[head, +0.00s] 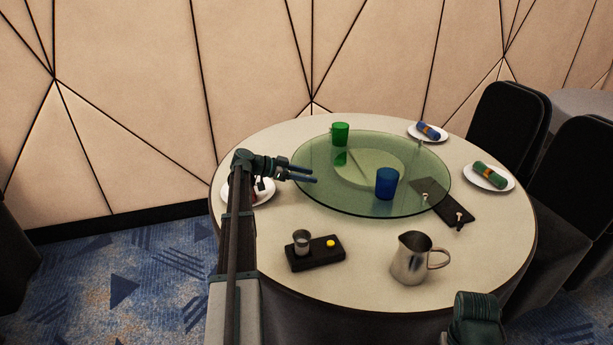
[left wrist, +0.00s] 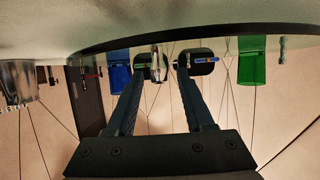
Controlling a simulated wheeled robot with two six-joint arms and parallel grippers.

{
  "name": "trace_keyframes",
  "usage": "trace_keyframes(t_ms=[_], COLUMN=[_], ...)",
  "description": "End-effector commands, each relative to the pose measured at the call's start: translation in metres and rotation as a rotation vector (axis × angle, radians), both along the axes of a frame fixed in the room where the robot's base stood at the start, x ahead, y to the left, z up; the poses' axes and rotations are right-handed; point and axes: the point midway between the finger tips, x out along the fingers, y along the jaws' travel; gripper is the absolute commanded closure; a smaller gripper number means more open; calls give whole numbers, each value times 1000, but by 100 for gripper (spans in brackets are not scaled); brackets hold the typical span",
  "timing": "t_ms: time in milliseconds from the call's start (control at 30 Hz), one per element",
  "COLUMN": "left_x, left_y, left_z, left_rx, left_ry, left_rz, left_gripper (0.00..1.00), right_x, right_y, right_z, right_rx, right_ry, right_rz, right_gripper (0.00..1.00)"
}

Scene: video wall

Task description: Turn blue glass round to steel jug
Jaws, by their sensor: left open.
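The blue glass (head: 387,183) stands on the round glass turntable (head: 340,200), on its near right side. It also shows in the left wrist view (left wrist: 119,76), which looks upside down. The steel jug (head: 411,258) stands on the table at the near right, off the turntable, its handle to the right; part of it shows in the left wrist view (left wrist: 16,86). My left gripper (head: 315,177) is open and empty at the turntable's left rim, well left of the blue glass. Its fingers show apart in the left wrist view (left wrist: 160,74). My right gripper is not in view.
A green glass (head: 340,134) stands on the turntable's far side. A black tray (head: 316,257) holds a steel cup and a yellow item at the front. Plates with rolled napkins (head: 428,131) line the table's edge. A dark board (head: 459,213) lies partly beneath the turntable. Black chairs (head: 508,125) stand right.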

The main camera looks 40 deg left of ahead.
Motion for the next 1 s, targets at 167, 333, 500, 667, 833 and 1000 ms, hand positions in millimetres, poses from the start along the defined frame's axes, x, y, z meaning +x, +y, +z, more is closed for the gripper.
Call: trace_keyframes(t_ms=[167, 333, 500, 667, 833, 1000], left_x=[0, -15, -49, -79, -110, -128], left_y=[0, -11, -36, -58, -80, -92], left_z=[21, 32, 35, 39, 42, 44], left_rx=[0, 0, 0, 1, 1, 1], left_ry=[0, 1, 1, 1, 1, 1], left_rz=[0, 1, 1, 0, 1, 1], left_gripper=[47, 47, 47, 47, 47, 47], right_x=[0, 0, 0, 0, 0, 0], right_y=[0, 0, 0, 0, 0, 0], right_z=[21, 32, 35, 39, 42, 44], right_rx=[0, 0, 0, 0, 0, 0], right_ry=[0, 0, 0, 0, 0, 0], right_rz=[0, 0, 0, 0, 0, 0], right_gripper=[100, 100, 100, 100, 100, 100])
